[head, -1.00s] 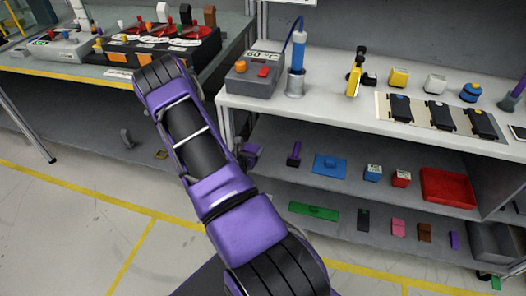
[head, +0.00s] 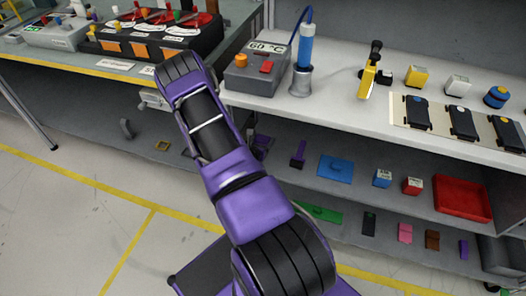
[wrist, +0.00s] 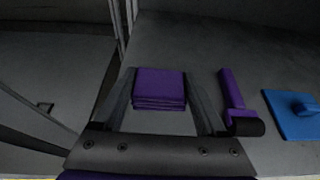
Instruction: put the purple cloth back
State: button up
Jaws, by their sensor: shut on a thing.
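The purple cloth (wrist: 158,88) is a folded, layered block. In the wrist view it sits between the two fingers of my gripper (wrist: 160,80), which is shut on it. Beneath and beyond it is the grey middle shelf. A purple-handled tool with a dark end (wrist: 232,95) lies to the right of the cloth, apart from it. In the head view the same tool (head: 299,153) lies on the middle shelf. My purple arm reaches toward the left end of that shelf and hides most of the gripper there.
A blue flat piece with a handle (head: 335,168) lies right of the tool, followed by small blue and red boxes and a red tray (head: 463,197). The white worktop (head: 340,105) overhangs the shelf. A shelf upright stands at the left end. Several small items lie on the lower shelf.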

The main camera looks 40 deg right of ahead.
jog(key=shift+f+b, duration=0.5)
jog(key=shift+f, duration=2.25)
jog(key=shift+f, duration=0.15)
jog(key=o, duration=1.3)
jog(key=shift+c, duration=0.2)
jog(key=shift+r, duration=0.2)
jog(key=p+v, duration=0.2)
jog(key=v, duration=1)
jog(key=shift+s, duration=0.1)
